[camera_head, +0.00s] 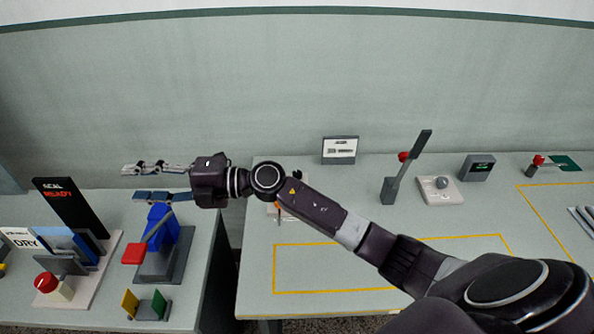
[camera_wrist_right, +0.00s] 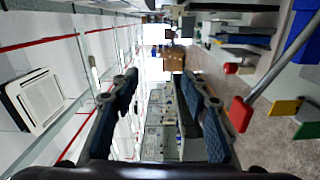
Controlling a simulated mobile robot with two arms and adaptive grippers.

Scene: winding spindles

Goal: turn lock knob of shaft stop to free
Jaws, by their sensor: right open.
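My right gripper (camera_head: 136,182) is at the end of the arm that reaches across to the left. Its two fingers are apart and empty, above and beside a blue device (camera_head: 160,228) with a red-ended lever (camera_head: 134,253). In the right wrist view the open fingers (camera_wrist_right: 160,112) hold nothing, and the red lever end (camera_wrist_right: 240,114) is to their right. A round red knob (camera_head: 46,282) stands on a cream block at the left table's front. Another red knob (camera_head: 539,160) is at the far right. I cannot tell which is the shaft stop's lock knob. My left gripper is out of view.
A black READY display (camera_head: 70,208) and a DRY sign (camera_head: 20,239) stand on the left table. Small yellow (camera_head: 130,303) and green (camera_head: 160,304) plates are in front. A gap separates the tables. The right table holds a lever (camera_head: 406,168) and a yellow-outlined clear area (camera_head: 350,275).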

